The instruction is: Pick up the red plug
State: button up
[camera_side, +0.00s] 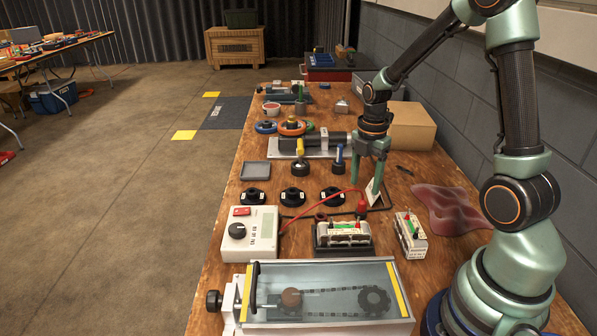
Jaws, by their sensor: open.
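The red plug (361,208) stands on the wooden workbench, right of the middle, at the end of a thin red cable. The cable arcs left to a white meter box (250,233) with a dark knob and a small display. My gripper (365,189) is open with its fingers pointing down. Its fingertips appear just above and behind the plug in the picture; I see no grip on it. Whether the fingers touch the bench is unclear. A small white piece (378,191) shows by the right finger.
Several black round pieces (293,196) stand left of the plug. A glass-topped chain case (325,292) fills the near end. A crumpled dark-red cloth (445,207) lies right.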

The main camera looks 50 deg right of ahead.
aim_at(363, 200)
jog(key=shift+s+a+f, duration=0.1)
jog(key=shift+f, duration=1.35)
jog(key=shift+s+a+f, duration=0.1)
jog(key=shift+f, duration=1.35)
jog(key=shift+w, duration=0.1)
grip_shut()
